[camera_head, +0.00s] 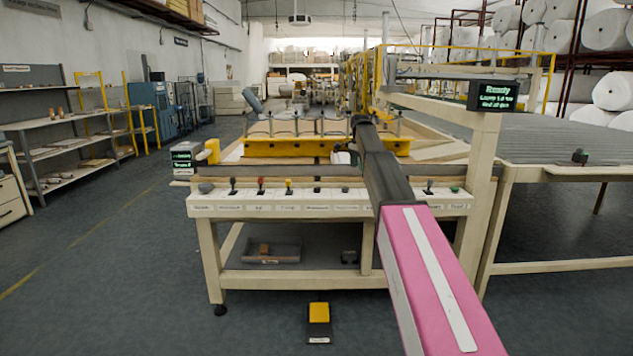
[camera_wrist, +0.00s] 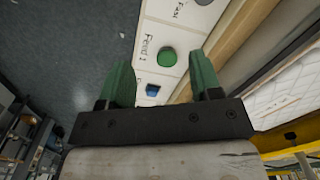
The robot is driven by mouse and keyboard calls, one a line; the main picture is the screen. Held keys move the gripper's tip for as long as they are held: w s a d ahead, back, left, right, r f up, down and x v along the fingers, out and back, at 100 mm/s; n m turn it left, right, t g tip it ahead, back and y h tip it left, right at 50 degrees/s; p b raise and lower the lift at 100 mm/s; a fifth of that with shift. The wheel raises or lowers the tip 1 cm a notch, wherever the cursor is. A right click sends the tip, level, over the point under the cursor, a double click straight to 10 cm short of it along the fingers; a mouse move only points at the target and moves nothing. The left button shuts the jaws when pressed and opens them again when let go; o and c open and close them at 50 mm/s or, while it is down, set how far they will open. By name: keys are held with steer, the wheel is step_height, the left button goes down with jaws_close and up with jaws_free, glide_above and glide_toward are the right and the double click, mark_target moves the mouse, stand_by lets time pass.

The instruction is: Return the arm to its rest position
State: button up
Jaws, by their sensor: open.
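My arm (camera_head: 385,175), with its pink and dark links, reaches from the lower right over the control panel of the machine in the head view. My gripper (camera_wrist: 160,62) shows in the wrist view with two green fingers apart and nothing between them. Beyond the fingers is the white control panel (camera_wrist: 150,22), with a green button (camera_wrist: 167,57) labelled "Feed 1" and a blue button (camera_wrist: 152,90). The gap between fingers and buttons is hard to judge. In the head view the fingers cannot be made out.
The panel (camera_head: 300,201) carries several small levers and buttons. A screen (camera_head: 495,95) on a post at right reads "Ready". A yellow foot pedal (camera_head: 319,313) stands on the floor. A roller table (camera_head: 560,173) is at right, shelves (camera_head: 75,145) at left. The floor at left is clear.

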steer(key=s+f+n, duration=0.3)
steer(key=s+f, duration=0.8)
steer(key=f, duration=0.3)
steer(key=s+f+n, duration=0.3)
steer(key=s+f, duration=0.5)
steer(key=s, duration=0.3)
steer(key=s+f+n, duration=0.3)
steer(key=s+f, duration=0.4)
steer(key=s, duration=0.5)
steer(key=s+f+n, duration=0.3)
steer(key=s+f, duration=0.5)
steer(key=s, duration=0.4)
steer(key=shift+s+f+n, duration=0.15)
steer(key=shift+f+n, duration=0.15)
